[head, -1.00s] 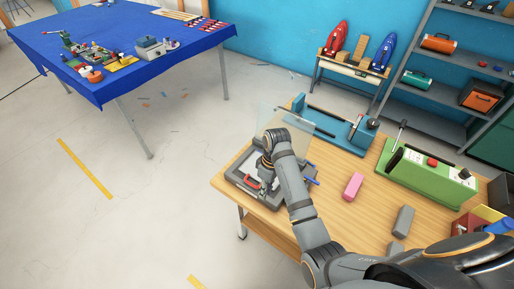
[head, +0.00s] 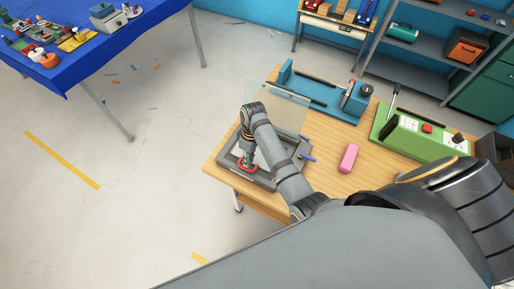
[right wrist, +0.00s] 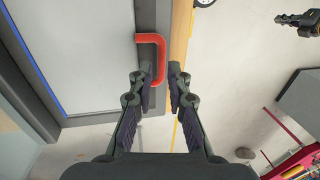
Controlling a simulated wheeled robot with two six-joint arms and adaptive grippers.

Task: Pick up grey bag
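I cannot make out anything that is clearly a grey bag. A grey framed unit (head: 228,161) with a red handle (head: 247,168) and a clear raised panel (head: 285,108) sits at the table's left corner. My right gripper (head: 245,158) is over the handle. In the right wrist view its fingers (right wrist: 162,75) are apart, on either side of one bar of the red handle (right wrist: 150,38). I cannot tell whether they touch it. A dark jointed thing at the top right of that view may be my left gripper (right wrist: 297,22); its state is unclear.
The wooden table (head: 320,170) also holds a blue machine (head: 312,92), a green machine (head: 420,135) and a pink block (head: 348,158). A blue-covered table (head: 75,75) stands at the left. Grey shelves (head: 425,67) stand at the back right. Open floor lies between the tables.

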